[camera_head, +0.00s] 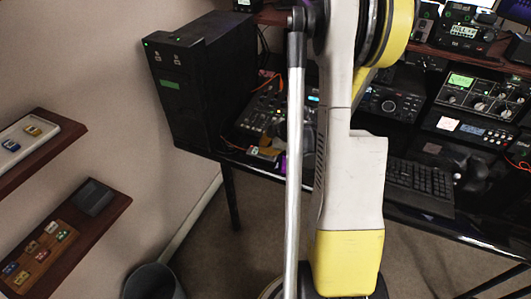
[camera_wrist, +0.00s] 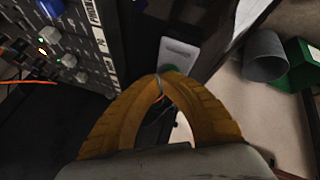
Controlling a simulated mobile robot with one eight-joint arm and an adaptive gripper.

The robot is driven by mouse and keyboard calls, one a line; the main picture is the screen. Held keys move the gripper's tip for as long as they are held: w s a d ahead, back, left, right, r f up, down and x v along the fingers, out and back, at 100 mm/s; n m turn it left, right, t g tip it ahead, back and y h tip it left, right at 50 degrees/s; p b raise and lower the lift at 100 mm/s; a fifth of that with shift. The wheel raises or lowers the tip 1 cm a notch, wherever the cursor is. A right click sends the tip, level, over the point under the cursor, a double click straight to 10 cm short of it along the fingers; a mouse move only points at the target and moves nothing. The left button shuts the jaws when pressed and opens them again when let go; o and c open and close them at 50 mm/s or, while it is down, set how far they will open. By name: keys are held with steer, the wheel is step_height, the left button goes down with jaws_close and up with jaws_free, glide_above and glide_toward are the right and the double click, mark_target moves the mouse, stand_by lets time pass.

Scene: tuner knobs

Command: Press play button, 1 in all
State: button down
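I cannot pick out a play button in either view. In the wrist view, my gripper (camera_wrist: 160,77) has two orange-yellow fingers curved inward, their tips meeting with nothing visible between them. A dark panel with knobs and small lights (camera_wrist: 70,50) stands to the left of the fingers, apart from them. A pale grey plate (camera_wrist: 178,52) lies just beyond the tips; whether they touch it is unclear. In the head view, a mixer-like panel (camera_head: 262,108) sits on the desk beside the black tower, partly hidden by my arm. A small orange-yellow part near the desk's front edge may be my gripper.
A black tower (camera_head: 185,85) stands at the desk's left end. A radio unit (camera_head: 392,102), a keyboard (camera_head: 420,178) and a metered unit (camera_head: 480,95) are to the right. Wall shelves (camera_head: 75,235) are at left. A grey bin (camera_wrist: 265,55) and green box (camera_wrist: 298,68) stand on the floor.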

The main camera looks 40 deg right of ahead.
steer(key=shift+r+p, duration=0.35)
steer(key=shift+r, duration=0.35)
steer(key=shift+r+p, duration=1.75)
steer(key=shift+r, duration=0.75)
